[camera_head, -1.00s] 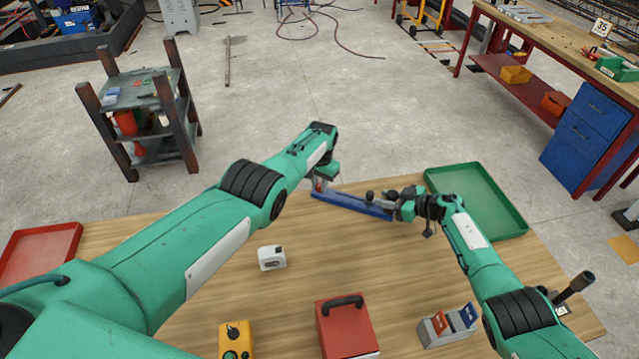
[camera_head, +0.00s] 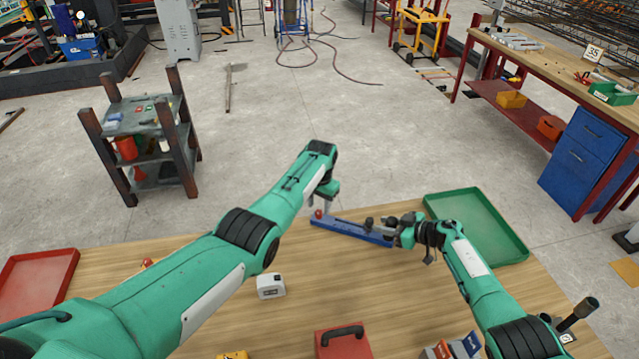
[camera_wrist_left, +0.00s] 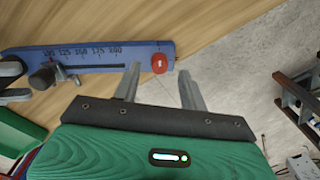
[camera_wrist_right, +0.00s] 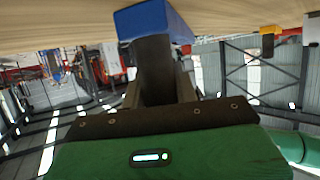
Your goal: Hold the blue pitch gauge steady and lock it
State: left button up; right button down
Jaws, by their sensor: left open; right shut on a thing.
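The blue pitch gauge (camera_head: 352,231) lies at the far edge of the wooden table, and its printed scale shows in the left wrist view (camera_wrist_left: 100,58). A red knob (camera_wrist_left: 159,63) sits at its left end. A dark slider with a clamp screw (camera_wrist_left: 42,78) is on its slot. My left gripper (camera_head: 322,207) is open just above the red knob end; its fingers (camera_wrist_left: 158,85) stand apart with the knob between or just beyond the tips.
A green tray (camera_head: 478,222) lies right of the gauge and a red tray (camera_head: 38,282) at far left. A white box-shaped device (camera_head: 270,286), a red case (camera_head: 343,343) and a grey holder with coloured cards (camera_head: 452,349) stand nearer me.

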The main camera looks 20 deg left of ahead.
aim_at(319, 212)
pick_arm(q)
notch_tip(319, 212, up, 9)
dwell(0.3)
jog(key=shift+d, duration=0.1)
pick_arm(e)
jog(key=c, duration=1)
grip_release()
jog(key=shift+d, duration=0.1)
